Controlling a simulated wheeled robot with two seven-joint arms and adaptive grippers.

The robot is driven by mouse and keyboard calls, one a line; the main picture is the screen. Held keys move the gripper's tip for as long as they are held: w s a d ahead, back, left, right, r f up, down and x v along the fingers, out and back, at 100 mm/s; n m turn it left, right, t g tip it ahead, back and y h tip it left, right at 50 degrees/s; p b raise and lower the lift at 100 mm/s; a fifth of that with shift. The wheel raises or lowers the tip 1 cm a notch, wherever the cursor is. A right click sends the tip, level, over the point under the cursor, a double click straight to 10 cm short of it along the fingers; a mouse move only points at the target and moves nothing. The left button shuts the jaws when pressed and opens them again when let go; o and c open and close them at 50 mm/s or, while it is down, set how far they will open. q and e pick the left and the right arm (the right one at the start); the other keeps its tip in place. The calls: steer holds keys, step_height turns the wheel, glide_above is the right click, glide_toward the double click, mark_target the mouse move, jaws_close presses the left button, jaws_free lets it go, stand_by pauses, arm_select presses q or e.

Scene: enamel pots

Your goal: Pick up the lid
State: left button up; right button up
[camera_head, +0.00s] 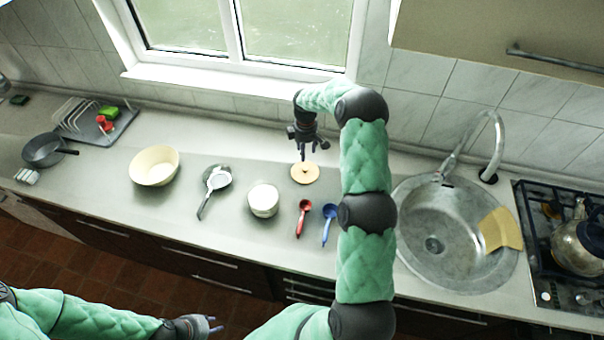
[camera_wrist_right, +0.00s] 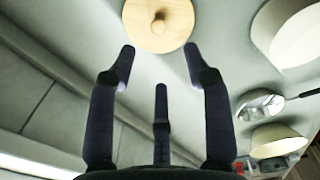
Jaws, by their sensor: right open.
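The lid (camera_head: 305,173) is a light wooden disc with a small round knob, lying flat on the counter behind the spoons. It also shows at the top of the right wrist view (camera_wrist_right: 158,24). My right gripper (camera_head: 304,156) points down just above the lid, apart from it. In the right wrist view its dark fingers (camera_wrist_right: 160,65) are spread, with nothing between them. The white pot (camera_head: 263,200) stands to the left of the lid and in front of it. My left gripper (camera_head: 208,326) is low at the front, off the counter; its finger opening is unclear.
A red spoon (camera_head: 304,216) and a blue spoon (camera_head: 329,224) lie in front of the lid. A small strainer-like pan (camera_head: 217,180) and a cream bowl (camera_head: 154,166) stand left. A sink (camera_head: 425,275) is right. The window wall stands close behind.

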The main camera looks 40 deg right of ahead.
mark_target(305, 168)
step_height(305, 168, down, 11)
steer(key=shift+w+d+r+p, duration=0.1)
steer(key=shift+d+p, duration=0.05)
steer(key=shift+p, duration=0.2)
jaws_close()
stand_by(0.3)
